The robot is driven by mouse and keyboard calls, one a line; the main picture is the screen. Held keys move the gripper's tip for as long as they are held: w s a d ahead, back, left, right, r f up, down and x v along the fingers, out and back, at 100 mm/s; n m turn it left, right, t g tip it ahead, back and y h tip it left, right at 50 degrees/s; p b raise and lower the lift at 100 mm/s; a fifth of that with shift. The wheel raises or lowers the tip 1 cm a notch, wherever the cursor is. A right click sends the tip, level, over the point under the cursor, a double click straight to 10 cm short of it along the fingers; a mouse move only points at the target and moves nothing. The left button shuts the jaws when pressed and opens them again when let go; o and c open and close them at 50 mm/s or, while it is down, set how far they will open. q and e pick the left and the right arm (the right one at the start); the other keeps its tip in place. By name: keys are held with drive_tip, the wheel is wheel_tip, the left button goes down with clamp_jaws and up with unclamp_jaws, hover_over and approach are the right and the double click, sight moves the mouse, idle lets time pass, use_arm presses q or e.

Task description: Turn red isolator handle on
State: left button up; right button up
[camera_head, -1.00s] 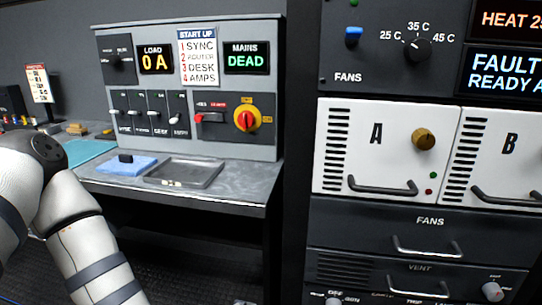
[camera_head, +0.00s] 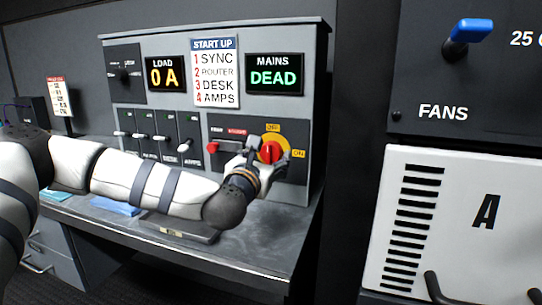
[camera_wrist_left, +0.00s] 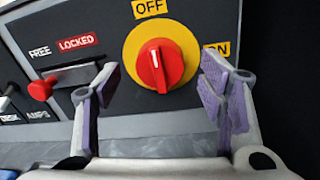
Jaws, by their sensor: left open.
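The red isolator handle (camera_head: 271,150) sits on a yellow round plate on the panel, with OFF above and ON at its right. In the left wrist view the handle (camera_wrist_left: 160,68) stands nearly upright, its white mark towards OFF. My left gripper (camera_head: 270,163) is in front of it. In the left wrist view its purple-padded fingers (camera_wrist_left: 160,88) are open, one on each side of the handle, with gaps and nothing held. My right gripper is not in view.
A red knob (camera_wrist_left: 40,90) on a slide is at the left, on the FREE side; my left finger partly covers the slide. MAINS (camera_head: 274,75) reads DEAD and LOAD (camera_head: 166,73) reads 0 A. A desk with a tray (camera_head: 178,228) is below. A rack (camera_head: 440,240) stands at right.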

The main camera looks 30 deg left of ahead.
use_arm(q)
drive_tip(key=shift+x, duration=1.3)
drive_tip(key=c, duration=1.2)
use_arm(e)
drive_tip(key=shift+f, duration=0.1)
